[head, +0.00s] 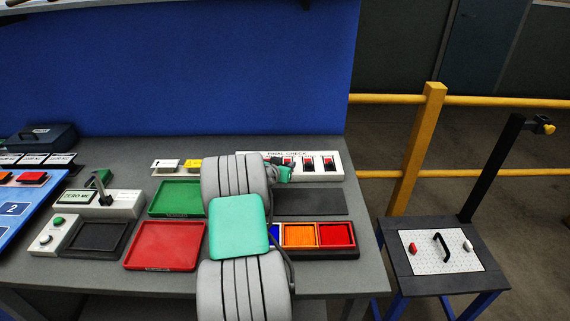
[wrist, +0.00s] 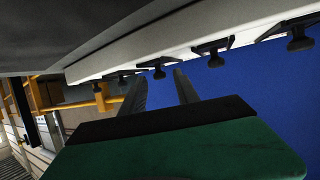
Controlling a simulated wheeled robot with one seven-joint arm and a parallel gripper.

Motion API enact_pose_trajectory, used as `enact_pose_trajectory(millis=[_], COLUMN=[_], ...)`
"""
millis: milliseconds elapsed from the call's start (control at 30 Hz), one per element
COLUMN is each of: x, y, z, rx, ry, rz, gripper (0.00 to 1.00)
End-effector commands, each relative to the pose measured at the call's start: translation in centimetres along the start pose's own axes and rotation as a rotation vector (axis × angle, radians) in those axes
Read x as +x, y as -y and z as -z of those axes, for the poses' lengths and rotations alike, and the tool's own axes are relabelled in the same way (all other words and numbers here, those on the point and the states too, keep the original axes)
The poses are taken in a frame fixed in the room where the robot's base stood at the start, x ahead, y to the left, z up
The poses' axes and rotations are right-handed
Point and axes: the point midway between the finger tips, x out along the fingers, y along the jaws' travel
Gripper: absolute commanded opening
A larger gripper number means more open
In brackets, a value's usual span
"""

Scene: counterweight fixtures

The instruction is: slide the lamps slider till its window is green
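The white FINAL CHECK panel (head: 337,161) stands at the back right of the bench in the head view. It has several slider units with red windows (head: 308,161) and black knobs; their labels are too small to read, so I cannot tell which is lamps. My arm covers its left part. My green gripper (head: 285,173) is at its front left. In the wrist view the panel (wrist: 215,30) crosses the top with black knobs hanging from it. My gripper (wrist: 160,76) is open, its two dark fingers apart. One knob (wrist: 159,73) shows between the fingertips; contact is unclear.
Green (head: 176,198) and red (head: 165,246) trays lie left of my arm. A dark mat (head: 312,202) and coloured bins (head: 338,235) lie in front of the panel. A yellow railing (head: 415,140) and a small stand (head: 440,281) are beyond the bench's right edge.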

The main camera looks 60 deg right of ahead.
Motion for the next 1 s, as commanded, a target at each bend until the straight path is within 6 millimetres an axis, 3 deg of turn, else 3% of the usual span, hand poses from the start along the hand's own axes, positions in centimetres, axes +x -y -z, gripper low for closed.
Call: enact_pose_trajectory(millis=[100,567,1000], x=[-0.02,-0.06,-0.07], y=[0.01,0.02,0.02], z=[-0.02,-0.03,-0.03], rx=[0.0,0.0,-0.001], ry=[0.0,0.001,0.001], rz=[0.0,0.0,0.0], gripper=[0.37,0.0,0.0])
